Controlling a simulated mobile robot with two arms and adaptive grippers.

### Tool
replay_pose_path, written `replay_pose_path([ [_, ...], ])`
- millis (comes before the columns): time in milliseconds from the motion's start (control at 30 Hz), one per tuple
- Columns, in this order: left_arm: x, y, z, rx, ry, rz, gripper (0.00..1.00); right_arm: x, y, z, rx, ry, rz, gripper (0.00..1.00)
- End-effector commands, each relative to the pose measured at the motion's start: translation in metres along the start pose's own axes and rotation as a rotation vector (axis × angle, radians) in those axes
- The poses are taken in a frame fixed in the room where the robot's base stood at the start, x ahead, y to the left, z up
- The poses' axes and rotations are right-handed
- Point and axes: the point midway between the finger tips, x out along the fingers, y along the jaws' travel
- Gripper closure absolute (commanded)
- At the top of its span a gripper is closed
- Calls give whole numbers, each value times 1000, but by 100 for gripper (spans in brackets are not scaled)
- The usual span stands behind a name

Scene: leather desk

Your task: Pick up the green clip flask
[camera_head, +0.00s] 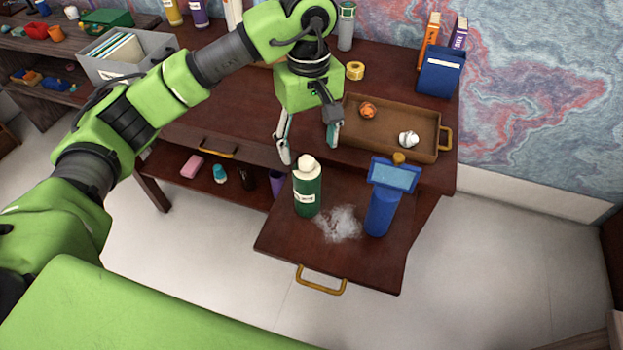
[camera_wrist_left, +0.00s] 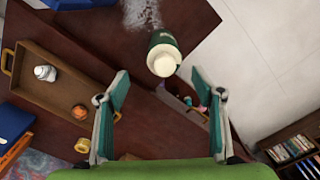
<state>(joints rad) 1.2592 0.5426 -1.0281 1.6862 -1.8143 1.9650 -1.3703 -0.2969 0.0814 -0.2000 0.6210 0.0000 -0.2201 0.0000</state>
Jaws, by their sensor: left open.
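The green clip flask (camera_head: 307,190) stands upright on the pulled-out board of the desk, with a cream cap and a white label. In the left wrist view the flask (camera_wrist_left: 163,42) shows from above, its cap (camera_wrist_left: 163,62) ahead of the fingers, between their lines. My left gripper (camera_head: 308,146) is open and empty, behind and above the flask, apart from it. Its two fingers also show in the left wrist view (camera_wrist_left: 162,108). My right gripper is in neither view.
A brown tray (camera_head: 385,145) holds an orange item (camera_head: 367,110) and a white item (camera_head: 408,139). The board has a brass handle (camera_head: 321,284) in front.

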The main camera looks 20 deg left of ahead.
Motion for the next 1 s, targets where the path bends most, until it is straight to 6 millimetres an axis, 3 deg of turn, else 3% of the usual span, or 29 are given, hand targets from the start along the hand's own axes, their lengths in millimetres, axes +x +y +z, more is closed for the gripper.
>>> replay_pose_path([
  [200, 38, -2, 1, 1, -4, -6, 39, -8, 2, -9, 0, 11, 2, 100],
  [400, 72, -1, 1, 0, -4, -4, 39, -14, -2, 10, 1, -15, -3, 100],
  [667, 90, -2, 0, -1, -5, -4, 39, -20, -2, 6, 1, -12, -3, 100],
  [1000, 133, -3, -3, 0, -4, -2, 39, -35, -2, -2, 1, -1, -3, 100],
])
